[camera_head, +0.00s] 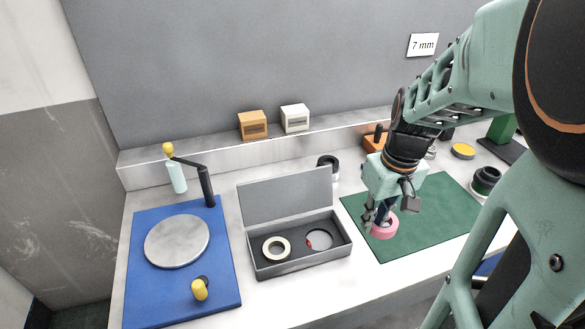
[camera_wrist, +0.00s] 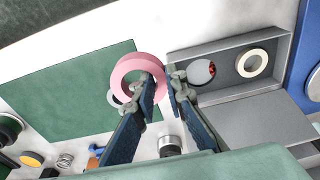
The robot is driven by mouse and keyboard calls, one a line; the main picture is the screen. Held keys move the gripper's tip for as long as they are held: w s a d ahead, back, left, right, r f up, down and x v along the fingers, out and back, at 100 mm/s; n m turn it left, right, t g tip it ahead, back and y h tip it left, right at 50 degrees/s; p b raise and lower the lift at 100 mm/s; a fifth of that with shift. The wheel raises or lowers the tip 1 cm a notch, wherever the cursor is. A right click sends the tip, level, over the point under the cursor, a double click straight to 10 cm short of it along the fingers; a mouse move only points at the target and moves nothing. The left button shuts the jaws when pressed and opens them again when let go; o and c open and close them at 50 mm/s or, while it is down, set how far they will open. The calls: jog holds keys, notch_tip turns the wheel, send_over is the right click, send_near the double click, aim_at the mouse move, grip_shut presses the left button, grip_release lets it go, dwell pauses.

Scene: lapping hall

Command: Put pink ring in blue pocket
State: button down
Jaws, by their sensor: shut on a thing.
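The pink ring (camera_head: 384,227) is at my gripper (camera_head: 379,213), over the green mat (camera_head: 440,205). In the wrist view my gripper (camera_wrist: 163,82) is shut on one side of the pink ring's wall (camera_wrist: 121,74), and the ring looks tilted. I cannot tell whether it touches the mat. The open grey box (camera_head: 297,264) stands left of the mat with its lid raised. Its left part holds a cream ring (camera_head: 269,255). Its right part has a round light-grey pocket (camera_head: 322,240) with a small red mark at its edge. No pocket in it looks clearly blue.
A blue mat (camera_head: 225,290) with a grey disc (camera_head: 177,241), a crank post and a yellow knob lies at the left. Orange (camera_head: 253,125) and white (camera_head: 295,118) blocks stand on the back ledge. A black cylinder (camera_head: 328,167) stands behind the box lid.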

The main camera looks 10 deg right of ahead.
jog(key=w+a+f, duration=0.4)
jog(key=a, duration=0.3)
send_over(309, 243)
jog(key=s+d, duration=0.1)
notch_tip(309, 243, down, 5)
jog(key=shift+s+r, duration=0.1)
jog(key=shift+r, duration=0.05)
jog(key=shift+a+f, duration=0.15)
jog(key=shift+f, duration=0.15)
jog(key=shift+w+a+f, duration=0.15)
jog(key=shift+f, duration=0.75)
jog(key=shift+w+a+f, duration=0.1)
jog(key=shift+w+f, duration=0.05)
jog(key=shift+f, duration=0.75)
jog(key=shift+f, duration=0.1)
jog(key=shift+f+b, duration=0.2)
jog(key=shift+b, duration=0.15)
jog(key=c, duration=2)
grip_release()
jog(key=shift+r, duration=0.1)
jog(key=shift+o, duration=0.2)
